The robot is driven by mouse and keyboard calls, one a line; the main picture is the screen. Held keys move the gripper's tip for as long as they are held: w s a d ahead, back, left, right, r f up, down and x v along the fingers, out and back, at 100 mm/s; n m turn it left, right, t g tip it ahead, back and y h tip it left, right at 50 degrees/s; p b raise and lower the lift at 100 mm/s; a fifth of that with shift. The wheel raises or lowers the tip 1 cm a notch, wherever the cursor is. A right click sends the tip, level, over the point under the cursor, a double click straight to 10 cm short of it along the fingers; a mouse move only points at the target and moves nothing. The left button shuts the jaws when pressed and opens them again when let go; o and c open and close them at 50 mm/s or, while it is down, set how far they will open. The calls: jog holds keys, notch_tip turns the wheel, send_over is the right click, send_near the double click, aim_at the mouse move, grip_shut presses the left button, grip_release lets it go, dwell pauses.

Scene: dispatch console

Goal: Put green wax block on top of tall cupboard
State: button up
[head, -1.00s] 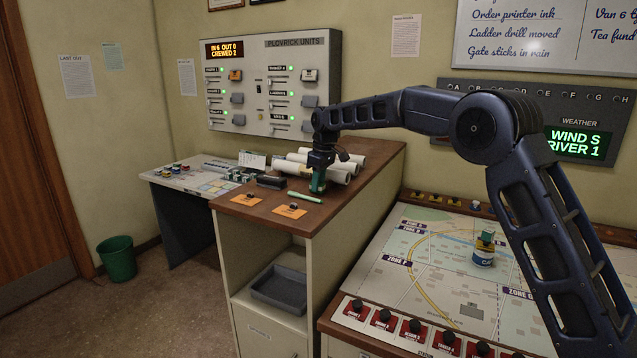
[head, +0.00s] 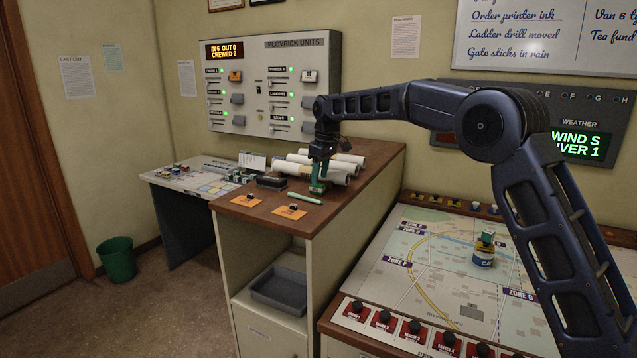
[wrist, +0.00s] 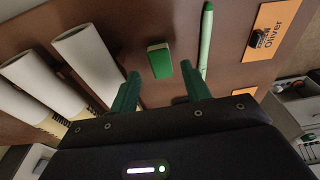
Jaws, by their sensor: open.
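A green block with a white part, which looks like the green wax block (wrist: 159,59), lies on the brown top of the tall cupboard (head: 260,208). In the wrist view it is just beyond and between my fingertips, apart from both. My gripper (wrist: 160,72) is open, with green fingers pointing down at the cupboard top. In the head view my gripper (head: 318,187) is low over the cupboard top, and the block there cannot be told apart from the green fingers.
White paper rolls (head: 322,167) lie behind my gripper. A pale green pen (head: 305,198), orange name cards (head: 290,211) and a dark box (head: 271,182) are close by.

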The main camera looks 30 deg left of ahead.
aim_at(323, 186)
notch_tip(323, 186, up, 8)
jog(key=d, duration=0.1)
jog(key=shift+r, duration=0.2)
jog(key=shift+d, duration=0.1)
jog(key=w+d+r+m+t, duration=0.1)
jog(key=w+d+r+m, duration=0.15)
jog(key=d, duration=0.85)
jog(key=w+d+r+m, duration=0.2)
jog(key=w+d+r, duration=0.1)
jog(key=d, duration=0.7)
jog(key=s+d+m+t, duration=0.25)
jog(key=d+m, duration=0.25)
jog(key=d, duration=1.9)
jog(key=s+d+f+m, duration=0.2)
jog(key=s+d, duration=0.3)
jog(key=d, duration=0.3)
jog(key=s+d+f+m, duration=0.2)
jog(key=s+d, duration=0.3)
jog(key=d, duration=0.4)
jog(key=s+d+f+m+t+h, duration=0.1)
jog(key=s+d+f+m, duration=0.3)
jog(key=s+d+f, duration=0.7)
jog(key=shift+s+h, duration=0.4)
jog(key=shift+s, duration=0.8)
